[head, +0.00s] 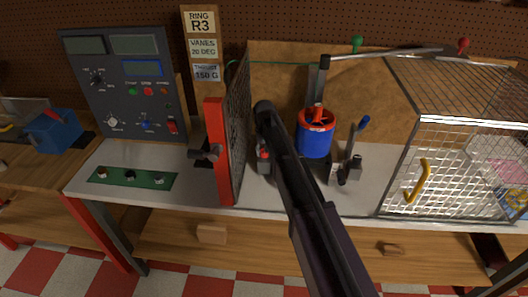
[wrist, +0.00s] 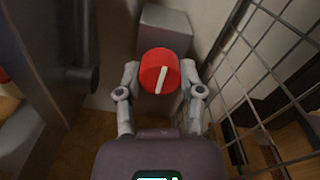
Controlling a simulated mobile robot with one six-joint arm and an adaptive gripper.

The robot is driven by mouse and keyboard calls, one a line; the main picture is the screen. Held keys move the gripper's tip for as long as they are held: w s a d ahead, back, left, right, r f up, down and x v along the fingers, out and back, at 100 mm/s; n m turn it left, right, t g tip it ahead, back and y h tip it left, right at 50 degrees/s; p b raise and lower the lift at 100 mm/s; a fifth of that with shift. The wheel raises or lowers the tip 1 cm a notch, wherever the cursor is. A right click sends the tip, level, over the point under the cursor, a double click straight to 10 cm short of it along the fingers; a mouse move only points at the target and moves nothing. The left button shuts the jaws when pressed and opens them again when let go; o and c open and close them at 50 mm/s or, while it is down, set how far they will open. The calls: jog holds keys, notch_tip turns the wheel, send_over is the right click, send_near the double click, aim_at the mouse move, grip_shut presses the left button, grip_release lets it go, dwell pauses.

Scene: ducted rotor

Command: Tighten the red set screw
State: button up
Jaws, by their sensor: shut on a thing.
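The red set screw (wrist: 159,71) is a round red knob with a white line across its face, tilted slightly from upright. It sits in front of a grey block (wrist: 165,30) in the wrist view. My gripper (wrist: 159,84) has one finger on each side of the knob and is shut on it. In the head view a small red part of the screw (head: 264,154) shows just left of my dark arm, on a grey block behind the mesh panel. My arm hides much of the area around it, and the fingertips are hard to make out there.
A red-framed mesh guard (head: 238,130) stands close left of my arm. The blue ducted rotor (head: 315,138) with a red rim is to the right, beside a blue-handled lever clamp (head: 352,160). A wire cage (head: 455,150) with a yellow handle stands further right. A control panel (head: 122,85) is at left.

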jog(key=shift+s, duration=0.1)
dwell(0.4)
jog(key=o, duration=1.2)
jog(key=shift+c, duration=0.2)
